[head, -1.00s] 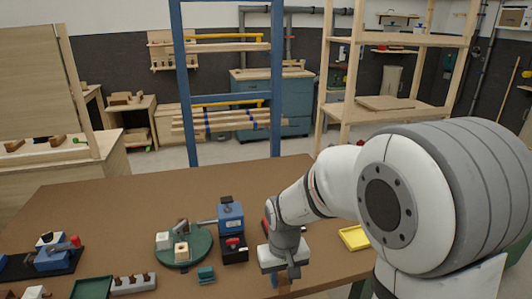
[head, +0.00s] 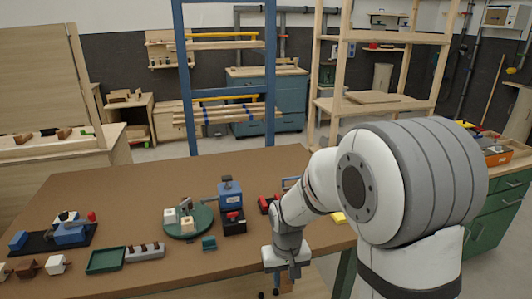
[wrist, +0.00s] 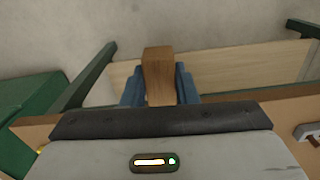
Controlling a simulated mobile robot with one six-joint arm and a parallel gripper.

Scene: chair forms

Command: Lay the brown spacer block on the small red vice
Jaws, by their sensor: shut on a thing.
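My gripper (head: 293,270) is shut on the brown spacer block (wrist: 158,75), which stands out between the two blue fingers in the wrist view. In the head view my gripper points down at the table's front edge, and the block is mostly hidden there. A small red vice (head: 268,203) appears to be the red thing on the brown table, just left of my forearm and beyond my gripper. It is partly hidden by the arm, and its jaws are too small to make out. The block is apart from it.
On the brown table (head: 130,195) stand a blue machine (head: 229,193), a green round plate (head: 188,222) with pale blocks, a green tray (head: 105,260) and a grey rack (head: 145,252). A green cabinet (head: 492,215) stands right. The table's middle back is clear.

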